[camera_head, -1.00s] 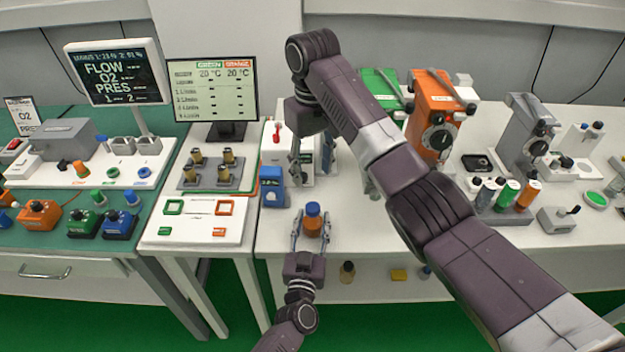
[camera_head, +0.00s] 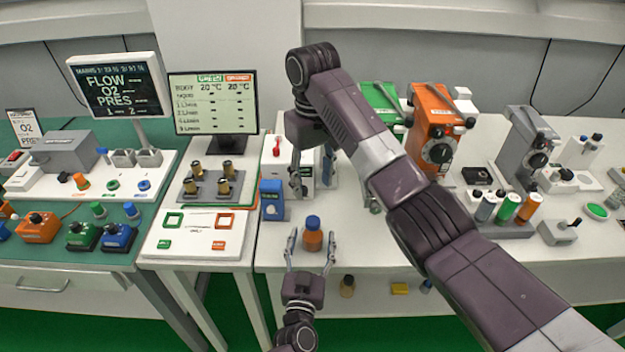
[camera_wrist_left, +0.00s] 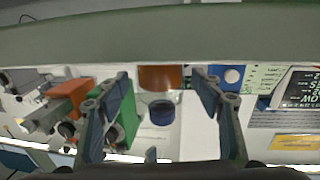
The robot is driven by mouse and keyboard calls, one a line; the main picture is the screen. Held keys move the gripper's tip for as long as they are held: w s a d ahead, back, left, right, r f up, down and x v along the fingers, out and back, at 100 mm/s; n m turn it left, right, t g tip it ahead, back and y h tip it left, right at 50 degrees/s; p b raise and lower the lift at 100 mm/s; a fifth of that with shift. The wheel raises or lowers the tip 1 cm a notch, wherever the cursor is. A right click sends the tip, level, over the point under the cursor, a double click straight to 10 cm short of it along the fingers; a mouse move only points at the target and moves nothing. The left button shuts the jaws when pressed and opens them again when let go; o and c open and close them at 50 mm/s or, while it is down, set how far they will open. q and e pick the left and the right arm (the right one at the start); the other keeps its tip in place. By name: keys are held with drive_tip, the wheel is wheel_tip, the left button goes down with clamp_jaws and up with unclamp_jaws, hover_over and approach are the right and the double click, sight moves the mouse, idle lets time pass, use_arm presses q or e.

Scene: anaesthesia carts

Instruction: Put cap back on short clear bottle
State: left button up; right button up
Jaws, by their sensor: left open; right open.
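A short bottle (camera_head: 312,242) with an orange-brown body stands upright near the table's front edge. A blue cap (camera_head: 312,222) sits at its top. In the left wrist view the orange body (camera_wrist_left: 160,77) and the blue cap (camera_wrist_left: 161,112) show between the fingers, with a see-through part between them. My left gripper (camera_head: 311,240) is open, with one finger on each side of the bottle and space beside it. My right gripper (camera_head: 312,174) is open and empty, above the table behind the bottle. Whether the cap is screwed down cannot be told.
A blue box (camera_head: 271,200) stands left of the bottle, and a white box with a red lever (camera_head: 276,150) behind it. An orange vaporizer (camera_head: 433,125) and several small bottles stand to the right. My right arm crosses over the table's middle. Free table lies right of the bottle.

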use_arm(q)
drive_tip(key=s+a, duration=0.1)
drive_tip(key=s, duration=0.9)
drive_tip(key=shift+s+a, duration=0.2)
drive_tip(key=shift+s, duration=0.05)
